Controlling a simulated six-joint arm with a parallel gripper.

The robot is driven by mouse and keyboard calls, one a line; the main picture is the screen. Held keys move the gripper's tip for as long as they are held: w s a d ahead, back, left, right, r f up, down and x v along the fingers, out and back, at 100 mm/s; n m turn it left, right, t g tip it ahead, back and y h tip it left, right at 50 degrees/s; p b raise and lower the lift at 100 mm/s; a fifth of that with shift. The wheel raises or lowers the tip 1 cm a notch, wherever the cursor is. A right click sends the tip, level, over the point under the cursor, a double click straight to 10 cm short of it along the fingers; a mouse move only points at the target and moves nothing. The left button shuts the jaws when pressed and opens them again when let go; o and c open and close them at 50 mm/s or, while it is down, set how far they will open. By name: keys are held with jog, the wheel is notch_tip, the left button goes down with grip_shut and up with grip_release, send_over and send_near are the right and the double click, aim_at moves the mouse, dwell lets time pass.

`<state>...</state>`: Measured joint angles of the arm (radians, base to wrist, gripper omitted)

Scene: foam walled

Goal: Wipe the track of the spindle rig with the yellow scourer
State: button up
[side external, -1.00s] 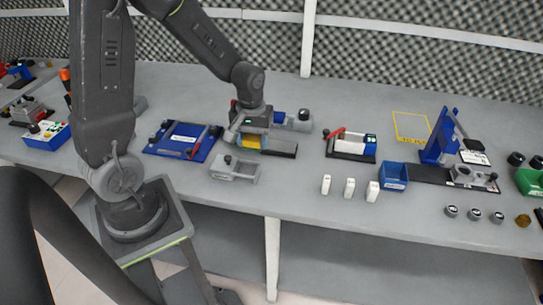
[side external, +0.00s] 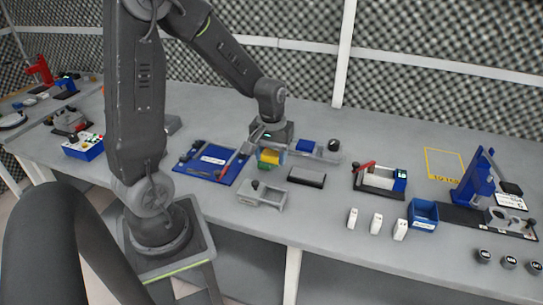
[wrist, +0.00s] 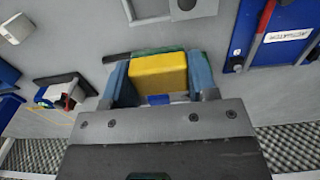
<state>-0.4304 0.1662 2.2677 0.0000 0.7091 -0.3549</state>
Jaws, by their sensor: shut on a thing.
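My gripper (side external: 270,155) is shut on the yellow scourer (side external: 271,156). In the wrist view the scourer (wrist: 158,73) sits between the two blue fingers, with a dark green edge (wrist: 150,51) along its far side. A dark flat bar (side external: 307,178) lies on the bench to the right of and nearer than the scourer, apart from it in the picture. A blue upright rig (side external: 476,179) on a dark base stands at the far right. I cannot tell which is the spindle rig or its track, nor whether the scourer touches anything below.
A grey fixture (side external: 262,196) stands in front of my gripper. A blue plate (side external: 211,161) lies left, and a red-levered clamp (side external: 380,179) stands right. Several white blocks (side external: 376,223) and a blue bin (side external: 423,214) are near the front edge. A black knob (side external: 333,145) stands behind.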

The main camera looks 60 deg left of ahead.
aim_at(272, 153)
notch_tip(272, 153, up, 5)
jog(key=shift+f, duration=0.2)
jog(key=w+a+n, duration=0.5)
jog(key=a+n, duration=0.4)
jog(key=a, duration=0.1)
jog(key=w+a+n, duration=0.5)
jog(key=a+n, duration=0.4)
jog(key=a, duration=0.2)
jog(key=shift+f, duration=6.6)
jog(key=shift+w+d+f, duration=0.25)
jog(key=shift+w+f, duration=0.1)
jog(key=shift+f, duration=0.2)
jog(key=shift+c, duration=0.7)
jog(key=shift+w+d+f, duration=0.15)
jog(key=shift+w+d, duration=0.1)
jog(key=shift+d, duration=0.05)
jog(key=shift+w+d, duration=1.85)
jog(key=shift+s+a, duration=2.35)
jog(key=shift+s+a+r, duration=0.1)
jog(key=shift+a+r, duration=0.05)
jog(key=shift+r, duration=0.05)
notch_tip(272, 153, up, 8)
